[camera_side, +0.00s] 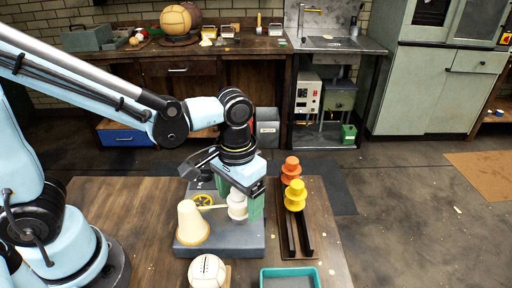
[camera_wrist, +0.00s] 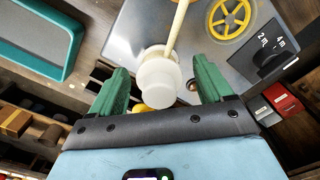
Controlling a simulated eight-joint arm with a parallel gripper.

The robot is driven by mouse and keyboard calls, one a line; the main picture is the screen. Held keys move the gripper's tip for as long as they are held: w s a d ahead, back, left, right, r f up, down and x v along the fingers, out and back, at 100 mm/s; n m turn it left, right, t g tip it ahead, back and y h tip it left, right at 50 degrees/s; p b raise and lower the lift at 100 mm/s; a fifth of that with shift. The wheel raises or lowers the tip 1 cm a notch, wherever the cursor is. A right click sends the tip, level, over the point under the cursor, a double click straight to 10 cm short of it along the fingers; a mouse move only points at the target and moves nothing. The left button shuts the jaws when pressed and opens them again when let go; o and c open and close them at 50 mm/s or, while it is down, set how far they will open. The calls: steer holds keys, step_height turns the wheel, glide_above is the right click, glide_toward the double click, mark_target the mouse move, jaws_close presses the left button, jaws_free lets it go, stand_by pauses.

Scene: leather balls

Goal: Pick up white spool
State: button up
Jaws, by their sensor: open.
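The white spool (camera_side: 237,205) stands on the grey machine base (camera_side: 222,245), under my gripper (camera_side: 245,200) in the side view. In the wrist view the white spool (camera_wrist: 158,80) lies between the two green fingers of my gripper (camera_wrist: 160,85). The fingers are open, with a gap visible on both sides of the spool. A pale rod (camera_wrist: 178,28) runs up to the spool in the wrist view. Part of the spool is hidden by a finger in the side view.
A cream cone (camera_side: 192,222) stands left of the spool. Orange (camera_side: 291,168) and yellow (camera_side: 295,195) spools sit on a dark rack (camera_side: 290,240) to the right. A stitched ball (camera_side: 207,271) and teal tray (camera_side: 289,278) are at the front. The table's left side is clear.

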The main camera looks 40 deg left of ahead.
steer(key=shift+f, duration=0.7)
steer(key=c, duration=1.2)
steer(key=shift+o, duration=0.2)
steer(key=shift+r, duration=0.15)
steer(key=shift+r, duration=0.9)
step_height(320, 180, up, 2)
steer(key=shift+s+r, duration=0.1)
steer(key=shift+r, duration=0.1)
steer(key=s+d+r, duration=0.6)
steer(key=s+d, duration=0.1)
steer(key=s, duration=0.2)
